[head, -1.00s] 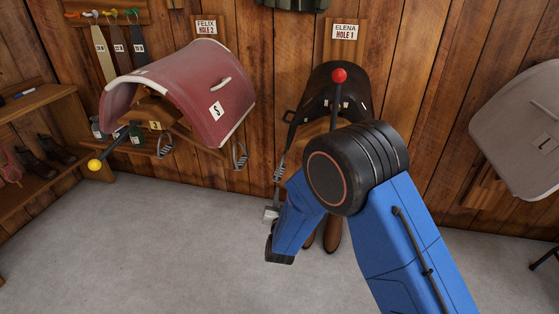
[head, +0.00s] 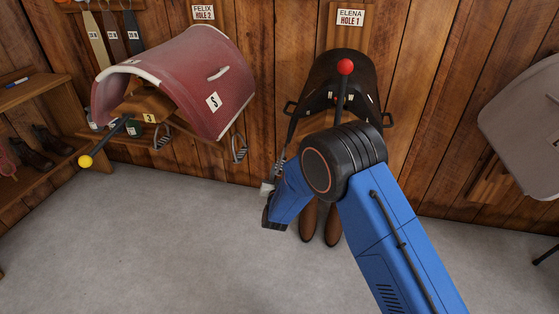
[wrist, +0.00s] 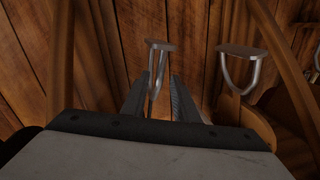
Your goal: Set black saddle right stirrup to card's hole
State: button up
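The black saddle (head: 344,72) hangs on the back wall under the card (head: 350,17), which reads ELENA HOLE 1. A dark strap and ribbed stirrup (head: 279,160) hang at its left side. My gripper (head: 268,187) is just below and left of that stirrup, partly hidden by my forearm. In the wrist view, the two fingers of my gripper (wrist: 160,90) are apart, and a metal stirrup (wrist: 160,46) shows between and beyond their tips. I cannot tell whether they touch. A second stirrup (wrist: 240,52) hangs to the right. The strap's holes are too small to make out.
A red saddle (head: 180,75) with two stirrups hangs to the left under the FELIX HOLE 2 card (head: 203,12). A grey saddle (head: 525,110) is at the right. Brown boots (head: 322,222) stand below the black saddle.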

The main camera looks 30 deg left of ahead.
jog(key=x, duration=0.7)
jog(key=shift+w, duration=0.15)
grip_shut()
dwell(1.2)
